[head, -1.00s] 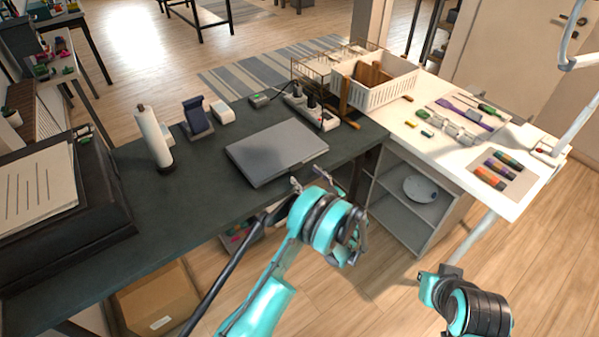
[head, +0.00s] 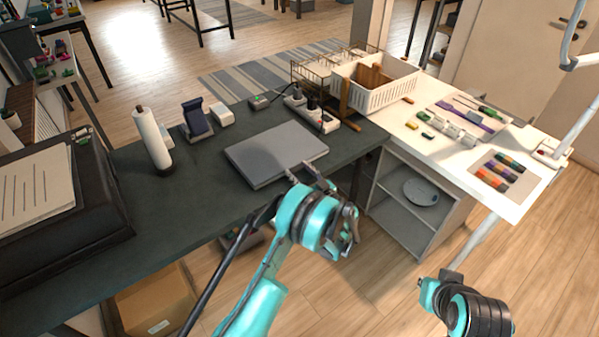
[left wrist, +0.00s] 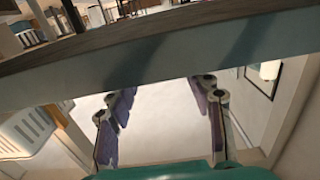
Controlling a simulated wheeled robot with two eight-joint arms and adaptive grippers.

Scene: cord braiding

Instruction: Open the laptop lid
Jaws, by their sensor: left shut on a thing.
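The grey laptop (head: 270,152) lies flat and looks closed on the dark desk (head: 205,215), near its front edge. My left gripper (head: 304,172) is at the laptop's front edge, towards its right corner. It is shut on the laptop's edge; I cannot tell whether it holds only the lid. In the left wrist view the fingers (left wrist: 163,88) show apart below a broad grey edge, and their contact is hard to see. My right gripper (head: 434,288) hangs off the desk at the lower right, away from the laptop, its fingers unclear.
A white basket (head: 385,90) and small tools are on the white table (head: 455,165) at right.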

